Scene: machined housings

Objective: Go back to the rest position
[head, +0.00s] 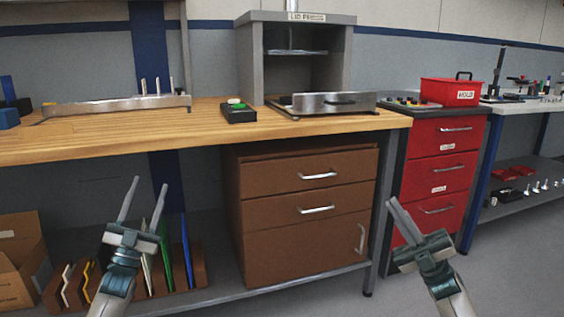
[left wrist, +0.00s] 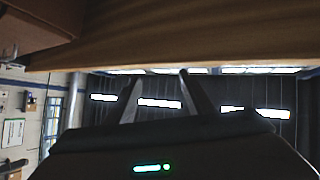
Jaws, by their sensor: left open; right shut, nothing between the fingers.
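My left gripper (head: 143,205) is raised in front of the wooden workbench (head: 180,140), below the height of its top. Its two fingers point up and stand apart, with nothing between them. In the left wrist view the same open fingers (left wrist: 158,98) show against a dark ceiling with bright lights, and a wooden edge (left wrist: 190,40) crosses the top. My right gripper (head: 391,204) is in front of the right end of the bench, near the red drawers. Its fingers are together and hold nothing. Both grippers appear clear of the furniture in the head view.
On the bench are a metal tray (head: 325,103), a lid press (head: 296,55) and a black button box (head: 238,114). A brown drawer cabinet (head: 305,205) stands beneath. A red drawer cabinet (head: 437,175) carries a red hold box (head: 450,92). Open grey floor lies at lower right.

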